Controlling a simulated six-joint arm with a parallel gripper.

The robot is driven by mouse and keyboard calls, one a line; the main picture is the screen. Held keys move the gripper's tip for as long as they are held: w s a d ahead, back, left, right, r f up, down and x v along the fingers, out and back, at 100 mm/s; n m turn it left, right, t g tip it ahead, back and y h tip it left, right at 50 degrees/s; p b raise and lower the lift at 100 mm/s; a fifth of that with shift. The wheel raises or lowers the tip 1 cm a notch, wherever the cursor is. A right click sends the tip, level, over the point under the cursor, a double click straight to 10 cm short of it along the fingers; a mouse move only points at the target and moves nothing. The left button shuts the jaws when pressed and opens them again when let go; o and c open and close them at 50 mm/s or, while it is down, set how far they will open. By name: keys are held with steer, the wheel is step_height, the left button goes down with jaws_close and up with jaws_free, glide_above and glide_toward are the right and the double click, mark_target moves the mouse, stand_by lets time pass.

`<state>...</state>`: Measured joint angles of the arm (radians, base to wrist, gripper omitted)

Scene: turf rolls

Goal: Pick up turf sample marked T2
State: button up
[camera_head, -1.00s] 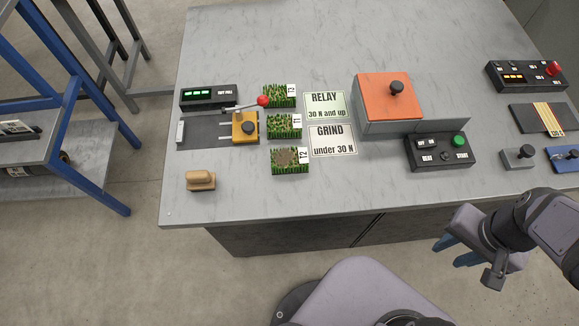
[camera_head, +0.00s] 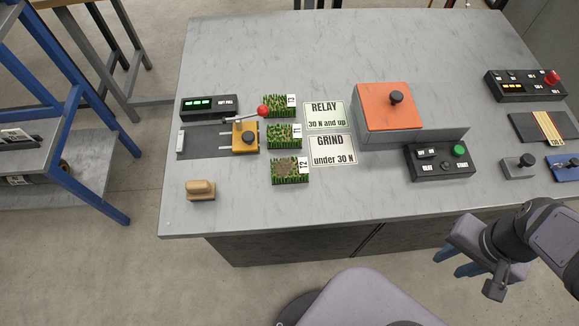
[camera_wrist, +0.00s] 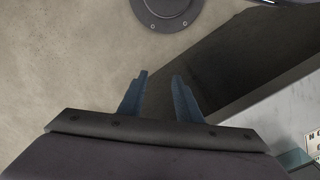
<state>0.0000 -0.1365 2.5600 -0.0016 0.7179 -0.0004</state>
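Turf sample T2 (camera_head: 288,171) is a green block with a brown bare patch on top and a white tag on its right side. It lies on the grey table, nearest to the front edge of a column of three turf samples. Sample T1 (camera_head: 281,138) lies behind it and sample T3 (camera_head: 278,107) farther back. My gripper (camera_head: 457,262) is off the front edge of the table, well to the right of T2. In the wrist view, its two blue fingers (camera_wrist: 158,90) stand apart with nothing between them.
Two cards, RELAY (camera_head: 325,115) and GRIND (camera_head: 334,149), lie right of the samples. A pull tester (camera_head: 215,139) with a yellow clamp stands left. A wooden block (camera_head: 200,190) lies front left. An orange-lidded box (camera_head: 388,108) and control box (camera_head: 440,160) stand right.

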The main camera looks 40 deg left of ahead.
steer(key=o, duration=1.4)
steer(key=shift+c, duration=0.2)
